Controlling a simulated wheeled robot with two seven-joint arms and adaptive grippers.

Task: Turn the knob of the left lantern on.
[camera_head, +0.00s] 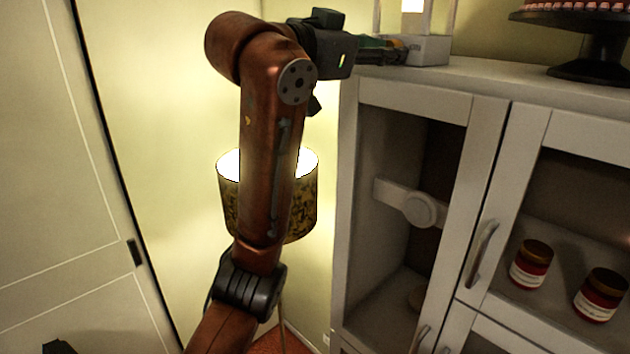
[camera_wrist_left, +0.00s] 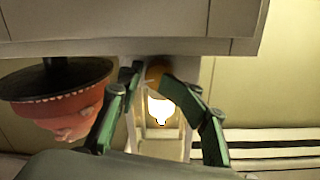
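The lantern (camera_head: 428,47) has a white base and a glowing light above it, and stands on the cabinet top at its left end. In the left wrist view it hangs upside down, with its bright light (camera_wrist_left: 162,108) below the base. A round brown-gold knob (camera_wrist_left: 155,71) shows at its base. My left gripper (camera_head: 388,52) reaches the lantern from the left. In the left wrist view its green fingers (camera_wrist_left: 150,76) are apart, one on each side of the knob. The right finger partly covers the knob; contact cannot be told. My right gripper is not in view.
A dark cake stand (camera_head: 592,55) with a cake stands to the right on the cabinet (camera_head: 490,78). Jars (camera_head: 531,265) sit behind the cabinet's glass. A patterned lamp (camera_head: 305,200) glows behind my left arm. A white door (camera_head: 60,180) is at the left.

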